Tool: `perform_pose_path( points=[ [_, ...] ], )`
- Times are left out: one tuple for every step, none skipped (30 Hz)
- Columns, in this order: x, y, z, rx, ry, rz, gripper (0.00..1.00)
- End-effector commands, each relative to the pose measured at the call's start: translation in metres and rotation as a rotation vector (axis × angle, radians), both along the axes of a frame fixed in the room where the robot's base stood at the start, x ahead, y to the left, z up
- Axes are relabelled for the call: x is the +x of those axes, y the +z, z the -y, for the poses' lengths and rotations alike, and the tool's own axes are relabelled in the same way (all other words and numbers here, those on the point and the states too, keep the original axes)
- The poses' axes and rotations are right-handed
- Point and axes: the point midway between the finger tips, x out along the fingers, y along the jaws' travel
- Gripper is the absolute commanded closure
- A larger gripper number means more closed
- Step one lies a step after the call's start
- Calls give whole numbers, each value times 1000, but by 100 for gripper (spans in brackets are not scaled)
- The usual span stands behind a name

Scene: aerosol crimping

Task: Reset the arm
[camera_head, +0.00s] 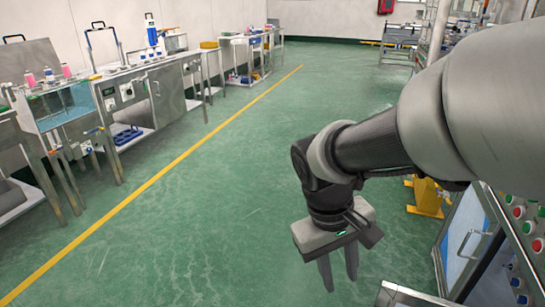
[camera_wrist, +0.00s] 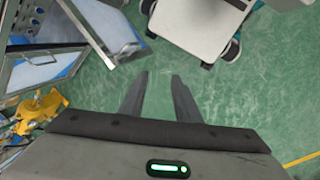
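My gripper (camera_head: 339,268) hangs from my arm over the green floor in the head view, with its fingers pointing down. In the wrist view my gripper (camera_wrist: 159,82) shows two dark fingers spread apart with bare floor between them. It is open and holds nothing. My arm reaches in from the right side of the head view, bent down at the wrist.
A control cabinet (camera_head: 465,245) with colored buttons stands at the right, close to my arm. A yellow stand (camera_head: 428,196) is behind it. Workbenches (camera_head: 150,90) line the left wall beyond a yellow floor line (camera_head: 150,182). The middle floor (camera_head: 225,190) is clear.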

Motion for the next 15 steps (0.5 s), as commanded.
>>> perform_pose_path(
  points=[
    [-4,17,4,47,-43,72,70],
    [-7,25,6,70,-64,107,70],
    [-10,34,8,100,-90,151,70],
    [-13,40,8,120,-108,182,70],
    [-15,46,9,137,-124,212,70],
    [-18,53,10,159,-142,248,70],
    [-20,57,11,173,-155,273,70],
    [-22,62,12,187,-167,297,70],
    [-24,67,13,204,-181,329,70],
    [-26,71,14,215,-191,352,70],
    [-28,75,14,227,-202,374,70],
    [-30,80,15,239,-215,403,70],
    [-32,83,15,250,-224,424,70],
    [-34,87,16,260,-232,444,70],
    [-36,91,17,271,-244,472,70]
  ],
)
